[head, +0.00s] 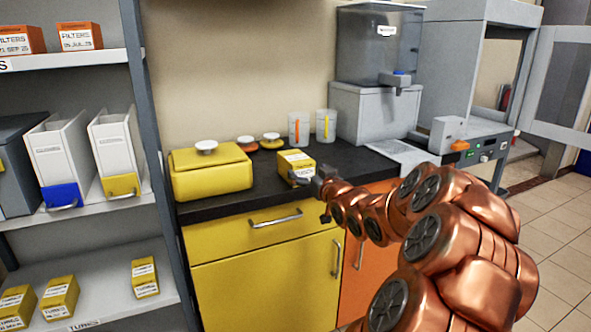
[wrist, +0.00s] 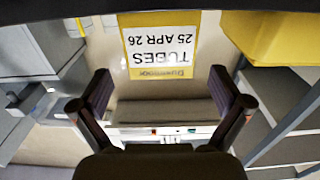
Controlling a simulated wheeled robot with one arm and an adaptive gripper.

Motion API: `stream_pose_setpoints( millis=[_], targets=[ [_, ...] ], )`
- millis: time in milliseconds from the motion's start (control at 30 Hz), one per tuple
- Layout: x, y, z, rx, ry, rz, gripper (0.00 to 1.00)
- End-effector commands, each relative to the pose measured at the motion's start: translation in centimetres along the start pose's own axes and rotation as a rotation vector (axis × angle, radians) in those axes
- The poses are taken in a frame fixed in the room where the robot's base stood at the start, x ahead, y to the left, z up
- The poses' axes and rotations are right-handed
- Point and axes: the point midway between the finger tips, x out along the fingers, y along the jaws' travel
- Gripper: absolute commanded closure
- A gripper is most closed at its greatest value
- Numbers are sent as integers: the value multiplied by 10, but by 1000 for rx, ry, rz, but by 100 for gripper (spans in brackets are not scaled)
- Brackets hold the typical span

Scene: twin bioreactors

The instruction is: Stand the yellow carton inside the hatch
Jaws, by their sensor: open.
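The yellow carton (head: 296,162) stands on the black worktop, with a white label on its front. In the wrist view, the carton (wrist: 160,45) shows its label upside down, reading "TUBES 25 APR 26". My gripper (head: 312,192) is at the carton's near side. In the wrist view, my open gripper (wrist: 160,85) has a finger on each side of the label's line, with the carton just beyond the tips. I cannot tell if they touch. The grey hatch (head: 502,11) is at the right, its door (head: 560,85) swung open; my arm is in front of its lower part.
A yellow lidded box (head: 212,176) sits left on the worktop (head: 262,190). Two beakers (head: 299,129) and a grey dispenser (head: 372,112) stand behind the carton. More yellow cartons (head: 145,277) are on the left shelf.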

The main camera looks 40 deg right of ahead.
Motion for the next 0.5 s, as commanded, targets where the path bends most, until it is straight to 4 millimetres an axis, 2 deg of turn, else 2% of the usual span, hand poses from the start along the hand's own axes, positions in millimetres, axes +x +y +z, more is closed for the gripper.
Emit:
stream_pose_setpoints(
  millis=[267, 500],
  targets=[
    [22, -1, 4, 1, -4, -1, 0],
    [51, -1, 4, -1, -4, -1, 0]
  ],
)
